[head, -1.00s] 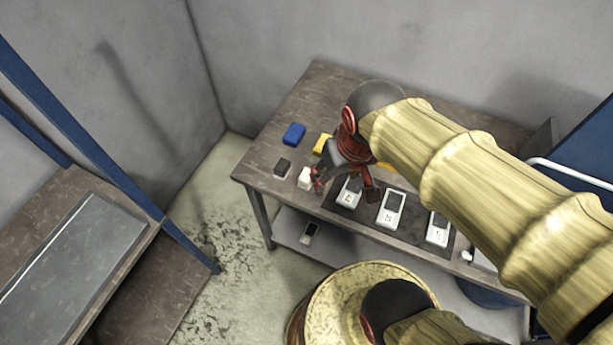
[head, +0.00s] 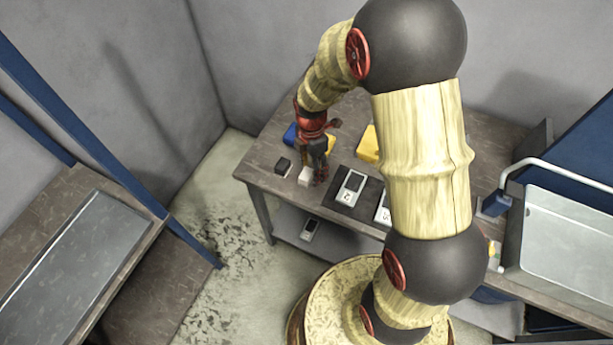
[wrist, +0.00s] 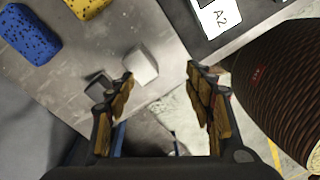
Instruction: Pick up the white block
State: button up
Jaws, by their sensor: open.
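The white block (head: 305,176) sits on the table near its front left edge. Whether a finger touches the block I cannot tell.
A dark block (head: 283,165) stands left of the white one. A blue sponge (head: 290,134) and yellow sponges (head: 369,145) lie behind. White devices (head: 352,186) rest on a dark mat (head: 341,193) to the right. The table's front edge is close. A sink (head: 565,235) is at right.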

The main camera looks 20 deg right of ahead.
aim_at(306, 174)
jog(key=shift+w+r+n+t, duration=0.15)
jog(key=shift+w+n, duration=0.25)
jog(key=shift+n, duration=0.15)
jog(key=shift+w+r+n+t, duration=0.1)
jog(key=shift+w+n+t, duration=0.05)
jog(key=shift+w+n, duration=0.45)
jog(key=shift+n, duration=0.75)
jog(key=n, duration=0.2)
jog(key=shift+w+n, duration=0.15)
jog(key=shift+n, duration=0.15)
jog(key=shift+f, duration=0.85)
jog(key=shift+w+a+f+b, duration=0.15)
jog(key=shift+f+b, duration=0.1)
jog(key=shift+f, duration=0.75)
jog(key=shift+s+a+f+b, duration=0.1)
jog(key=shift+f+b, duration=0.1)
jog(key=shift+f, duration=0.85)
jog(key=shift+w+a+f+b, duration=0.15)
jog(key=shift+f+b, duration=0.1)
jog(key=shift+f, duration=0.75)
jog(key=shift+s, duration=0.1)
jog(key=shift+c, duration=0.3)
jog(key=c, duration=1.1)
jog(key=shift+c, duration=0.4)
